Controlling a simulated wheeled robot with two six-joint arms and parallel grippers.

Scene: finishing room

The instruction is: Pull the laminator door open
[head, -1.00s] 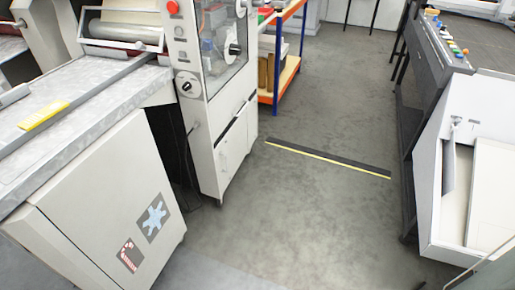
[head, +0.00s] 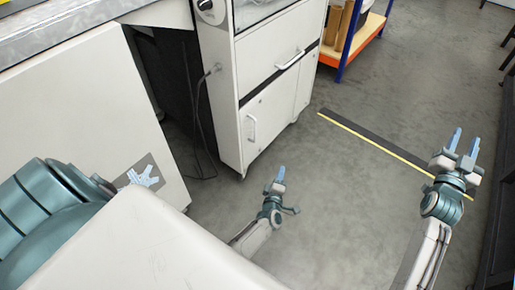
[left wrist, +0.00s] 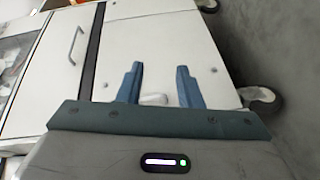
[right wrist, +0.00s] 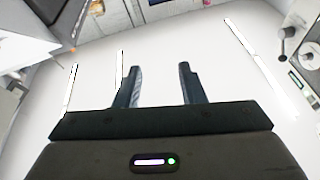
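The laminator is the tall white machine (head: 275,75) on castors. Its lower cabinet door (head: 265,150) is shut and carries a pale upright handle (head: 251,128). A panel above has a slanting handle (head: 290,59), which also shows in the left wrist view (left wrist: 75,45). My left gripper (head: 280,175) is in front of and below the lower door, apart from it. In the left wrist view its fingers (left wrist: 160,85) are spread, with a small pale handle-like piece (left wrist: 153,99) showing between them. My right gripper (head: 463,142) is open and empty over the floor at the right.
A white cabinet with picture stickers (head: 70,120) stands at the left, under a grey worktop. Cables hang in the dark gap (head: 175,75) beside the laminator. A blue and orange shelf (head: 350,45) stands behind. A black and yellow strip (head: 375,142) crosses otherwise open floor.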

